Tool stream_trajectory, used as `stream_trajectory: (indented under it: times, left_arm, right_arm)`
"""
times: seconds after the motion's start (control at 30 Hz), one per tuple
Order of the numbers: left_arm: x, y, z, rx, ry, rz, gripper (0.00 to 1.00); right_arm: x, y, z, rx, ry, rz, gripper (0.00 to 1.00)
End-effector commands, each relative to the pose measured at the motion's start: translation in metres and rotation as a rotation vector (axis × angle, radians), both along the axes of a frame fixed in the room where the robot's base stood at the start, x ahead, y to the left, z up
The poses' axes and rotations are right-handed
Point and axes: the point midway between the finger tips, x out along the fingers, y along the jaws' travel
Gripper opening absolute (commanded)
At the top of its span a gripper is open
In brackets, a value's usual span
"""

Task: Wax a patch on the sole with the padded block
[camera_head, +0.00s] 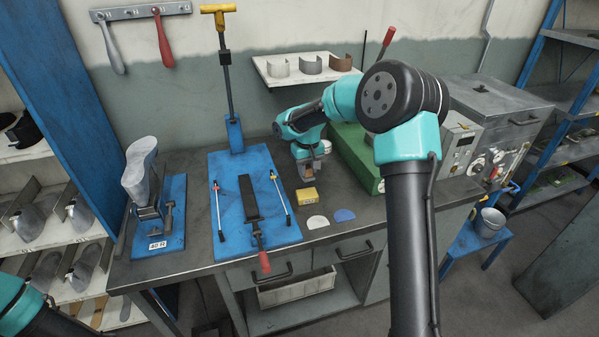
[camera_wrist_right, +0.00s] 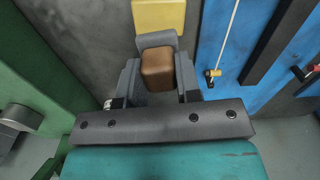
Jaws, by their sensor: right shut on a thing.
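The grey sole (camera_head: 140,170) stands raised on a post at the left of the bench. Its blue base (camera_head: 173,225) has a label that seems to read "40 R". My right gripper (camera_head: 308,170) is over the bench, right of the blue board and far from the sole. In the right wrist view, my right gripper (camera_wrist_right: 160,85) is shut on the padded block (camera_wrist_right: 157,70), a brown block with a grey piece at its far end. A yellow box (camera_head: 306,196) lies just in front of the gripper; it also shows in the wrist view (camera_wrist_right: 158,14). My left gripper is out of view.

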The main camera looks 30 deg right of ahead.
Motion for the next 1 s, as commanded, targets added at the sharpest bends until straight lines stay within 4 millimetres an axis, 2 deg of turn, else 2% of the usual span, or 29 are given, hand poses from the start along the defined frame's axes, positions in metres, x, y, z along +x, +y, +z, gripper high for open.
stream_trajectory:
  times: [0.47,1.0]
  left_arm:
    - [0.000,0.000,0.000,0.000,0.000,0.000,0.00]
    - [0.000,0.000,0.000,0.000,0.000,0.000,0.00]
  right_arm:
    - [0.000,0.000,-0.007,-0.001,0.001,0.001,0.12]
    - [0.000,0.001,-0.053,-0.001,0.001,0.002,0.12]
